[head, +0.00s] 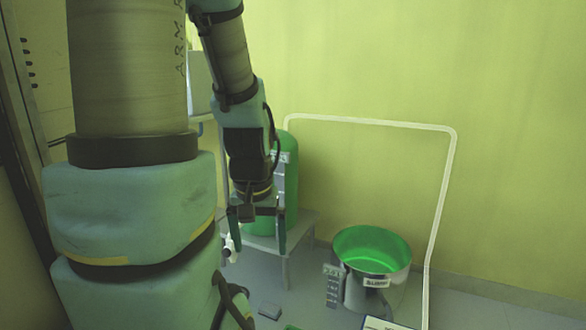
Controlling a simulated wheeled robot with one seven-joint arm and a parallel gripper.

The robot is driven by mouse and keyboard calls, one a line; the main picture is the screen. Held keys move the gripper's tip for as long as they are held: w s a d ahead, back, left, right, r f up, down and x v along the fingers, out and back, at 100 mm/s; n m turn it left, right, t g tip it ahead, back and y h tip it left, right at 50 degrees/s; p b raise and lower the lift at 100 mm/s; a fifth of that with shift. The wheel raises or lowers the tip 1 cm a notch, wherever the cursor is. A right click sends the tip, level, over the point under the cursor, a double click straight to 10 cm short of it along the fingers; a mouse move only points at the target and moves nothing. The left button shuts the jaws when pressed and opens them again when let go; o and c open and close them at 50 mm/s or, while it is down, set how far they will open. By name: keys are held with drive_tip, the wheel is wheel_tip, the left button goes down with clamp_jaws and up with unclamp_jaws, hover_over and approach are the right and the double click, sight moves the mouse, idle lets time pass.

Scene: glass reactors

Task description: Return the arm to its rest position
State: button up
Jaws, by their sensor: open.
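My gripper (256,247) hangs at the end of my arm, left of the picture's middle, pointing down. Its two fingers are apart, and I see nothing held between them. It shows in front of a green cylindrical vessel (287,175) and a small grey table (303,226). I cannot tell whether the fingers touch either one. My arm's large links fill the left side and hide much of what is behind them.
A metal bucket (398,281) with a green inside and a label stands on the floor at right. A pale pipe frame (440,200) rises around it before the yellow wall (520,130).

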wheel_tip(320, 180, up, 25)
drive_tip(key=p, duration=2.2)
drive_tip(key=shift+p, duration=0.35)
drive_tip(key=shift+f, duration=0.1)
